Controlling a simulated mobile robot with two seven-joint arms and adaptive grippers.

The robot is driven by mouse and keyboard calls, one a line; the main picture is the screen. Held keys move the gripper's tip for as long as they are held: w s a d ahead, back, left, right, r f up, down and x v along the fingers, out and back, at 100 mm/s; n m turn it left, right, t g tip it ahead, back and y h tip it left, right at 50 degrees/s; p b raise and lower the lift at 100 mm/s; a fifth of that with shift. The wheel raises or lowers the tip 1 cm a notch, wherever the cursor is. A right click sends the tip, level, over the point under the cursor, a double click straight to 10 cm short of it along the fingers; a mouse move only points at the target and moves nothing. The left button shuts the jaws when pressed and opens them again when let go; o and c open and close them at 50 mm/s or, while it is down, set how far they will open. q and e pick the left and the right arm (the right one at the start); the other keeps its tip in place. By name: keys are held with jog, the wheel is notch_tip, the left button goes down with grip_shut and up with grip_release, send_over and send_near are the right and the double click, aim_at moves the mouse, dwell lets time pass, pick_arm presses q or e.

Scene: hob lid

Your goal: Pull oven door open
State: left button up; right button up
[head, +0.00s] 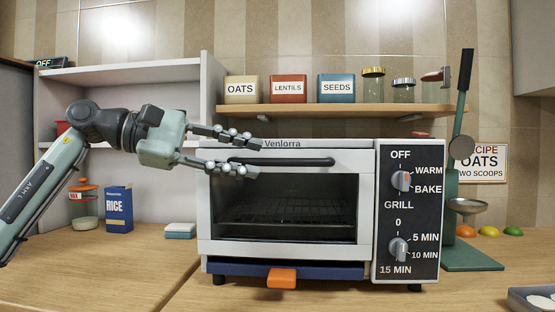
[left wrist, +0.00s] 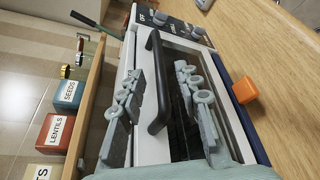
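The white toaster oven (head: 215,240) stands on the wooden counter with its glass door (head: 285,205) closed. A black bar handle (head: 310,161) runs across the top of the door. My left gripper (head: 258,158) reaches in from the left at the handle's left part, its fingers spread above and below the bar. In the left wrist view the handle (left wrist: 157,85) lies between the two open fingers, with gaps on both sides. I cannot tell how deep the bar sits between them. My right gripper is not in view.
An orange tab (head: 282,278) sticks out below the door. The control panel (head: 408,212) has two knobs. A shelf (head: 350,112) with tins and jars runs above the oven. The counter before the oven is clear.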

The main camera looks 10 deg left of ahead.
aim_at(265, 160)
pick_arm(q)
jog(key=x, duration=0.5)
jog(key=shift+w+d+p, duration=0.15)
jog(key=shift+d+p, duration=0.2)
jog(key=shift+p, duration=0.05)
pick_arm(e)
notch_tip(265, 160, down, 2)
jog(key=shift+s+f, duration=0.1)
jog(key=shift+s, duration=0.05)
pick_arm(q)
grip_shut()
